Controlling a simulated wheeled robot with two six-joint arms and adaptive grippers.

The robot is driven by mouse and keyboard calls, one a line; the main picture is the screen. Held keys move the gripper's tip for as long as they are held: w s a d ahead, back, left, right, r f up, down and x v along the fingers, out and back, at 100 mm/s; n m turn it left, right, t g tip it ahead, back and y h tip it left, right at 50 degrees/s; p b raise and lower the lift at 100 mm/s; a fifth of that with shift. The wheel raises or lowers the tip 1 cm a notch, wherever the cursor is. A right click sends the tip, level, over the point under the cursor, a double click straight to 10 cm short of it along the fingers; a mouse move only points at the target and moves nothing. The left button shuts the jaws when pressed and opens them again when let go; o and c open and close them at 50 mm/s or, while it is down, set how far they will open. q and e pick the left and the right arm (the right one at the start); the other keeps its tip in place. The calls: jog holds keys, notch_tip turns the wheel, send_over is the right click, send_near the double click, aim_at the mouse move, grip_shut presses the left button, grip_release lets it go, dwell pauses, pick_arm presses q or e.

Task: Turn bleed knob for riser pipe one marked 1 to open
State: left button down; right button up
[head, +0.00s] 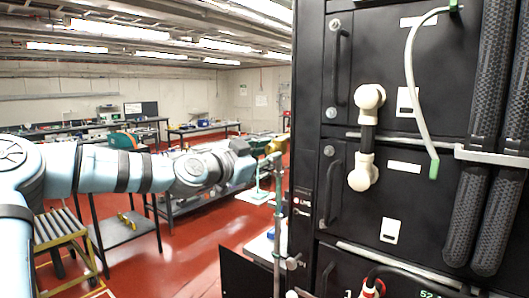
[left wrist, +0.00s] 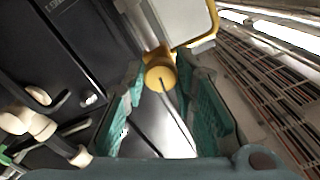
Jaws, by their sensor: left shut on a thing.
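A yellow round knob (left wrist: 162,76) with a dark line on its face shows in the left wrist view, in front of a pale box with a yellow edge. My left gripper (left wrist: 160,70) has its teal fingers on either side of the knob and is shut on it. In the head view my left gripper (head: 264,158) is small, at the end of the pale blue arm. A yellow part (head: 276,145) shows just beyond it. A mark 1 on the knob cannot be read. My right gripper is not in view.
A tall black battery rack (head: 400,150) with handles, white terminals and cables fills the right side. A grey upright pipe (head: 277,225) stands left of it. Red floor (head: 190,265) is clear in the middle.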

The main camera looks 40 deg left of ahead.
pick_arm(q)
jog(key=shift+a+r+n, duration=0.1)
jog(key=shift+r+n, duration=0.1)
jog(key=shift+n, duration=0.6)
jog(key=shift+a+r+n, duration=0.1)
jog(key=shift+r+n, duration=0.05)
jog(key=shift+n, duration=0.65)
jog(key=shift+d, duration=0.1)
jog(key=c, duration=1.3)
grip_release()
jog(key=shift+d, duration=0.1)
jog(key=shift+w+f, duration=0.25)
jog(key=shift+f, duration=0.05)
notch_tip(320, 180, up, 10)
